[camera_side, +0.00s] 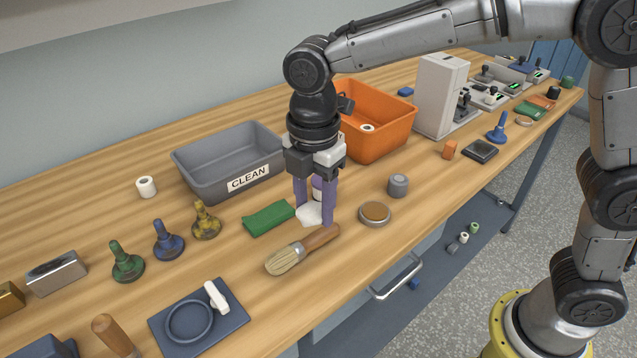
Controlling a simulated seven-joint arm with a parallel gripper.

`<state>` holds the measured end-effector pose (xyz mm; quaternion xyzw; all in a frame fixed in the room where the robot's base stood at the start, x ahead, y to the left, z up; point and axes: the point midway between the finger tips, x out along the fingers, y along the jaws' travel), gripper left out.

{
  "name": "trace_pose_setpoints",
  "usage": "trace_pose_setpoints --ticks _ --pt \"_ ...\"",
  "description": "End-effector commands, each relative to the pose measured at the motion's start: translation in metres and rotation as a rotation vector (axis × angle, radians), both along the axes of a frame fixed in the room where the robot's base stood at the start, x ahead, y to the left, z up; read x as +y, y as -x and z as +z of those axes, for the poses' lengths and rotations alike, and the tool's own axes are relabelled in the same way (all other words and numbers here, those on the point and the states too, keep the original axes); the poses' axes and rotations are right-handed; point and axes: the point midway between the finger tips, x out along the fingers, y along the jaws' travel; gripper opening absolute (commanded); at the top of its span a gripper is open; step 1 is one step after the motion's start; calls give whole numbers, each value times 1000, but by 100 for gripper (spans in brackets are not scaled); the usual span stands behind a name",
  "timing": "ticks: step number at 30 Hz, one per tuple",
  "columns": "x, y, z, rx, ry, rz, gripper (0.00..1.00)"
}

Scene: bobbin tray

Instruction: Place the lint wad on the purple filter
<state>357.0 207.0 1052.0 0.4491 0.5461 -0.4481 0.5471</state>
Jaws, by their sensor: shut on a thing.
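My gripper (315,208) points straight down over the middle of the table, its two purple-grey fingers apart with a thing held between them. A small white and purple piece (318,188) shows between the fingers, mostly hidden by them. A flat white angular piece (309,215) shows at the fingertips; I cannot tell whether it touches the table or is held. I cannot tell for sure which of these is the lint wad, and no separate purple filter is clear.
A wooden-handled brush (303,250) lies just in front of the gripper, with a green cloth (269,218) to its left. A round tin (375,214) and grey knob (398,184) stand right. The grey CLEAN bin (190,176) and orange bin (395,126) stand behind.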

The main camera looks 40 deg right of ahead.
Motion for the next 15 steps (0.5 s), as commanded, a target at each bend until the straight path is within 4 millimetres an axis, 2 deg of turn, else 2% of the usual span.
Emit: trace_pose_setpoints --ticks 1,9,12,15 --pt "-17 -2 5 -3 -2 1 0" --pt "-113 -4 31 -3 -1 -65 0" --pt "-138 -3 39 -3 -1 -122 0" --pt "-154 -3 44 -3 -1 -168 0"
